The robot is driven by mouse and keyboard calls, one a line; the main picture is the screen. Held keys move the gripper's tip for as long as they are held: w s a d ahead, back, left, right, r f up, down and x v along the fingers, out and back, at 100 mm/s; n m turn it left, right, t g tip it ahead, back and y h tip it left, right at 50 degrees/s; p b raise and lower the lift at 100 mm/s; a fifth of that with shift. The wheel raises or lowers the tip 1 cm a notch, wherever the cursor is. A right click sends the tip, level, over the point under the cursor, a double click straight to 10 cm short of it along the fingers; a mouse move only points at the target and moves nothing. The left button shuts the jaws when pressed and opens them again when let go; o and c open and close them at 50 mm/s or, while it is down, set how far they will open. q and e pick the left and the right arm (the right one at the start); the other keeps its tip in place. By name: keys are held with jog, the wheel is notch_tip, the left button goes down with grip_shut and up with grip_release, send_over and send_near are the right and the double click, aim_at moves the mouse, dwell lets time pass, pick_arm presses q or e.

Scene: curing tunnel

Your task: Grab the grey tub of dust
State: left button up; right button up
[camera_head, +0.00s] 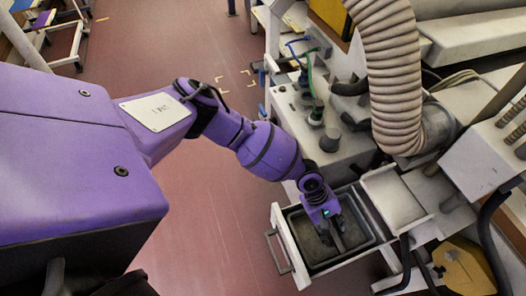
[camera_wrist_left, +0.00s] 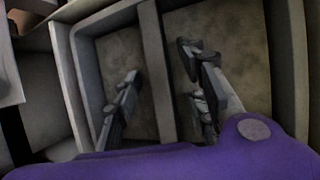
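The grey tub (camera_head: 367,217) sits in a pulled-out drawer (camera_head: 290,240) in the head view, with greyish-brown dust on its floor. It fills much of the left wrist view (camera_wrist_left: 82,75), where a grey bar or divider (camera_wrist_left: 155,60) crosses it with dust on both sides. My left gripper (camera_head: 334,237) points down over the tub. In the left wrist view its fingers (camera_wrist_left: 158,65) are apart, one on each side of the bar. I cannot tell whether they touch it. My right gripper is in neither view.
The drawer's front handle (camera_head: 278,252) faces the open reddish floor (camera_head: 215,225). A light machine body (camera_head: 335,155) with knobs and cables stands behind it. A ribbed hose (camera_head: 393,75) hangs above, and a pale flat plate (camera_head: 395,200) lies right of the tub.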

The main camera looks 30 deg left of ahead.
pick_arm(q)
jog(key=shift+f, duration=0.15)
jog(key=shift+f, duration=0.1)
jog(key=shift+c, duration=0.3)
grip_shut()
